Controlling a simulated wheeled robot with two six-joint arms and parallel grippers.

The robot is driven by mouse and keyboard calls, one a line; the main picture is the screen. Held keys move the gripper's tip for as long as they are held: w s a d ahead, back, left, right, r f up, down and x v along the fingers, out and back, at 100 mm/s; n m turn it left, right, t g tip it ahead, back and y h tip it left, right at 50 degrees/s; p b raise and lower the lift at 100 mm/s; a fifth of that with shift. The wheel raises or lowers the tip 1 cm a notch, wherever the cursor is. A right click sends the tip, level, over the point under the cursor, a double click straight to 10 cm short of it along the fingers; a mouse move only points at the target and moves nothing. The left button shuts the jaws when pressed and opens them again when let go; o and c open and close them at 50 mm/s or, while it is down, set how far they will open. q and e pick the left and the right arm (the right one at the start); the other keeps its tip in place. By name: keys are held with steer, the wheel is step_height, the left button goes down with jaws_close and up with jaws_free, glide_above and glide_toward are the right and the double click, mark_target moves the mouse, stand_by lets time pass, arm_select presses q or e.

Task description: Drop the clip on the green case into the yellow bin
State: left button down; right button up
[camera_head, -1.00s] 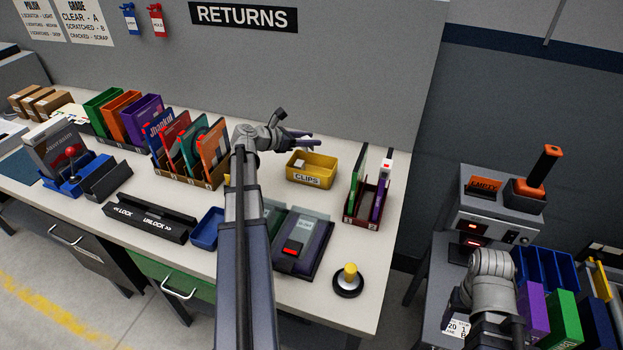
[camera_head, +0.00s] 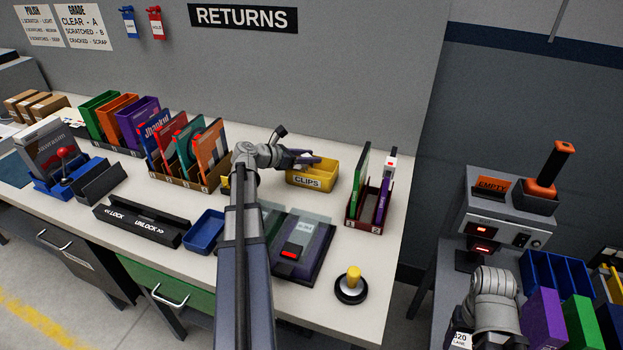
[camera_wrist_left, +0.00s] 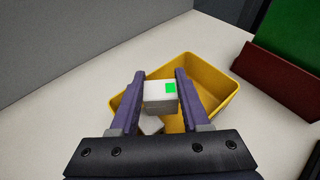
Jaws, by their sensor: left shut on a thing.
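The yellow bin (camera_head: 312,181), labelled CLIPS, stands on the bench below the RETURNS sign. My left gripper (camera_head: 308,160) is over the bin. In the left wrist view, the left gripper (camera_wrist_left: 160,95) is shut on a small pale grey clip (camera_wrist_left: 153,97) with a bright green square on it. The yellow bin (camera_wrist_left: 220,82) lies beneath it there. Another pale block (camera_wrist_left: 150,125) shows below the held clip, partly hidden. The green case (camera_head: 361,168) stands upright in the dark red rack right of the bin, with no clip seen on it. My right gripper's fingers do not show.
The dark red rack (camera_head: 363,224) also holds a purple case (camera_head: 385,195) with a white, red-marked clip on top. A dark tray device (camera_head: 303,248) and a yellow-knobbed button (camera_head: 353,282) are in front.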

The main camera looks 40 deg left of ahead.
arm_select(q)
steer(key=shift+c, duration=1.5)
jaws_free()
steer(key=shift+s+r, duration=0.1)
steer(key=p+v, duration=0.3)
steer(key=v, duration=0.4)
steer(key=shift+s, duration=0.3)
steer(key=shift+a+r, duration=0.1)
steer(key=shift+r, duration=0.05)
